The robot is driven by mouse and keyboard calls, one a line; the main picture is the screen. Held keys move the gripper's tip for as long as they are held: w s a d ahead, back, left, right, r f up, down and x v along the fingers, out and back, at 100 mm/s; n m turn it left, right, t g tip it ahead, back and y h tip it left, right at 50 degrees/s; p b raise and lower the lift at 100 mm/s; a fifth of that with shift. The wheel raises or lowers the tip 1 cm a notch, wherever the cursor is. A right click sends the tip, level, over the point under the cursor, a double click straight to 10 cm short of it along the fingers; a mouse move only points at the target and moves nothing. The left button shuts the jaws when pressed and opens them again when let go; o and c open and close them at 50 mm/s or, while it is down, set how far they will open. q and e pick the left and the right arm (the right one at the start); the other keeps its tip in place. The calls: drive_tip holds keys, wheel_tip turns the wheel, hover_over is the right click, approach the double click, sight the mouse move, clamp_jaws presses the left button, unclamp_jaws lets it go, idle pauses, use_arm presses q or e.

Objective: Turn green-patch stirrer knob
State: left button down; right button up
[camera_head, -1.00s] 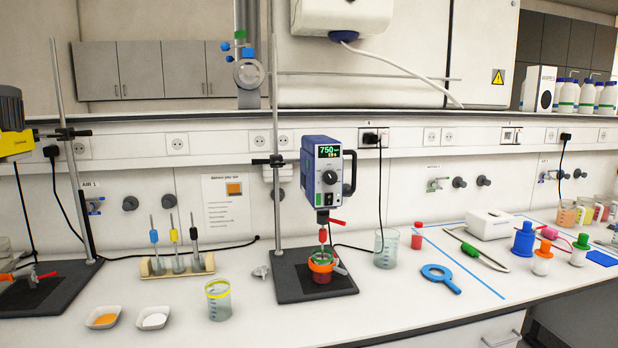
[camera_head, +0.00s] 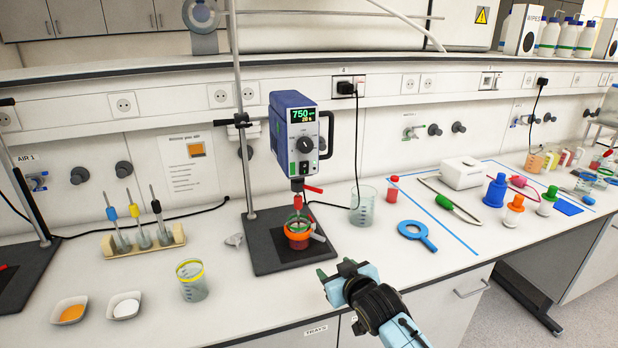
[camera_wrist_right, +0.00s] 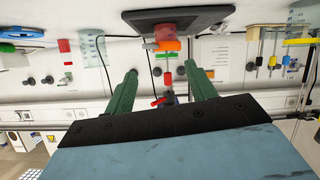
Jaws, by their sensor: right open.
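The blue overhead stirrer (camera_head: 292,125) is clamped on a stand in the head view. Its grey front has a lit display reading 750 and a dark round knob (camera_head: 304,145) below it. A small green patch shows low on the stirrer's front. A red beaker with an orange ring (camera_head: 298,238) stands under the shaft on the dark base plate (camera_head: 268,264). My right gripper (camera_head: 338,272) is open and empty, at the bench's front edge, below and right of the stirrer, apart from it. Its spread green fingers also show in the upside-down right wrist view (camera_wrist_right: 161,72). My left gripper is out of view.
A rack of stirring rods (camera_head: 144,240), a yellow-rimmed beaker (camera_head: 192,281) and two powder dishes stand left. The stand rod (camera_head: 242,150) rises beside the stirrer.

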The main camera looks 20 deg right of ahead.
sight(307, 147)
wheel_tip(307, 147, up, 25)
drive_tip(key=w+a+t+p, duration=0.1)
drive_tip(key=w+t+p, duration=0.1)
drive_tip(key=t, duration=0.2)
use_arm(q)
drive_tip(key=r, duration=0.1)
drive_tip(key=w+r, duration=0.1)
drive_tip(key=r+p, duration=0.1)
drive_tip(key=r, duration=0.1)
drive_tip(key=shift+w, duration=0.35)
use_arm(e)
drive_tip(key=w, duration=0.8)
drive_tip(key=w+a, duration=0.1)
drive_tip(key=w, duration=0.4)
drive_tip(key=shift+a+f, duration=0.1)
drive_tip(key=shift+f, duration=0.1)
drive_tip(key=c, duration=1)
use_arm(q)
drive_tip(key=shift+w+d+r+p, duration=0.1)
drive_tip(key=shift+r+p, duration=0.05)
drive_tip(key=shift+p, duration=0.15)
use_arm(e)
drive_tip(key=shift+n, duration=0.4)
